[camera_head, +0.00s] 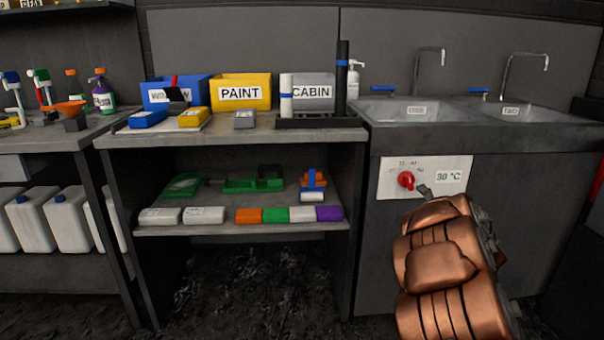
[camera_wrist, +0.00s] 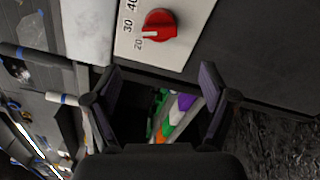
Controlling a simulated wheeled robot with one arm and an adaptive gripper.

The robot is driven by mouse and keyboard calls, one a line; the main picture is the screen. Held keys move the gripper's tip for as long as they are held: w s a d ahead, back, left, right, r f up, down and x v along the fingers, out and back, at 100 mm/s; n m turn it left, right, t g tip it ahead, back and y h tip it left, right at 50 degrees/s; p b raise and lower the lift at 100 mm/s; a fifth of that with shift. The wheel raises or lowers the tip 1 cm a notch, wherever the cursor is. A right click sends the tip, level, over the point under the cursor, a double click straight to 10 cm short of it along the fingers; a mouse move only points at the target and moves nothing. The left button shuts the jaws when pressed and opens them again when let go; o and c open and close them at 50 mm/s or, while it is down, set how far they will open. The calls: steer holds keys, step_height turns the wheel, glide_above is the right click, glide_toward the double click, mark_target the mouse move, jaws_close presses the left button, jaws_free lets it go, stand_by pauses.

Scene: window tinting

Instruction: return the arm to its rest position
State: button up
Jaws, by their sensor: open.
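My arm (camera_head: 440,265) is copper-coloured and reaches up from the lower right of the head view, in front of the sink cabinet. My gripper shows only as a small dark tip (camera_head: 424,189) just right of the red dial (camera_head: 406,180). In the wrist view my gripper (camera_wrist: 160,92) has its two dark fingers spread wide, with nothing between them. The red dial (camera_wrist: 160,25) is beyond the fingers and apart from them. Its white mark points left in the wrist view, near the 20 and 30.
The dial panel (camera_head: 450,165) carries a 30 °C label, below two sinks (camera_head: 405,110) with taps. Left of the cabinet stands a shelf unit (camera_head: 250,136) with blue, yellow and grey bins on top and colored blocks below. Dark floor (camera_head: 250,290) shows under it.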

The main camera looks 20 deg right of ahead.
steer(key=s+a+r+m+g+h+p, duration=0.2)
steer(key=a+r+m+g+p, duration=0.2)
steer(key=r+m+p, duration=0.3)
steer(key=s+a+r+m+g+h+p, duration=0.2)
steer(key=s+a+r+m+g+p, duration=0.15)
steer(key=r+p, duration=0.5)
steer(key=s+a+r+m+g+y+p, duration=0.35)
steer(key=s+a+p, duration=0.4)
steer(key=a, duration=0.55)
steer(key=s+a+r+m+g+y+p, duration=0.35)
steer(key=s+a+p, duration=0.4)
steer(key=a, duration=0.65)
steer(key=s+a+r+g+y+p, duration=0.1)
steer(key=s+a+r+g+p, duration=0.1)
steer(key=s+a, duration=0.4)
steer(key=s+a+r+g+y+p, duration=0.1)
steer(key=s+a+r+g+p, duration=0.1)
steer(key=s+a, duration=0.5)
steer(key=s+r, duration=0.1)
steer(key=s, duration=0.3)
steer(key=shift+s+m+y, duration=0.35)
steer(key=shift+y, duration=0.05)
